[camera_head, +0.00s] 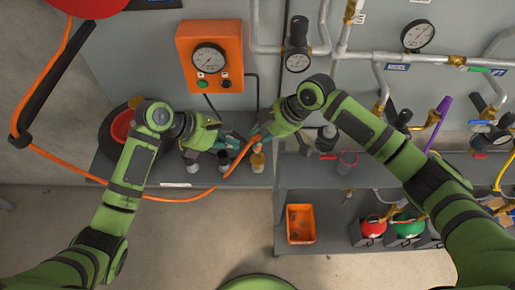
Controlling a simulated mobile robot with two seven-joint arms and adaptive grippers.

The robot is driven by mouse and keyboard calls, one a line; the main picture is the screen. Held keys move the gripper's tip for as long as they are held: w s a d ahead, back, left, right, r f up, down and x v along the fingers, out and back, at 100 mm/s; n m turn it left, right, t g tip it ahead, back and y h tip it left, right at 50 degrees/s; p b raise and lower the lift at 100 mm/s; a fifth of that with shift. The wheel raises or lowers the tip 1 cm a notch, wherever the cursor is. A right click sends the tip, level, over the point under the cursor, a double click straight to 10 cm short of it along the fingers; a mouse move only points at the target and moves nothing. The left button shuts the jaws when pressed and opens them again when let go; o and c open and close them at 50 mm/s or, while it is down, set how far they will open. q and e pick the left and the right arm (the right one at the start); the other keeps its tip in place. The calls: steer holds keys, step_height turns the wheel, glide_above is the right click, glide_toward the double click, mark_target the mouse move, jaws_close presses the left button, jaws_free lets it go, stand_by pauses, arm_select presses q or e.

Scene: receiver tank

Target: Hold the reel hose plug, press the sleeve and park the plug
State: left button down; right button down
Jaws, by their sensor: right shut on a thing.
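The orange reel hose (172,199) hangs from the upper left, loops low across the picture and rises to the shelf area, its end reaching my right gripper. My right gripper (256,136) is shut at this hose end, on the plug; the plug itself is mostly hidden by the fingers. My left gripper (224,140) is close beside it on the left, its fingers pointing towards the hose end. Whether its fingers are apart or closed is too small to tell. The sleeve cannot be made out between the two grippers.
An orange gauge box (210,40) is on the wall above the grippers. Small bottles (257,160) stand on the grey shelf (180,176) just below them. Pipes and gauges (417,35) fill the right wall. An orange bin (301,222) sits lower right. The floor at lower left is clear.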

steer(key=shift+r+p, duration=0.85)
steer(key=shift+r, duration=0.25)
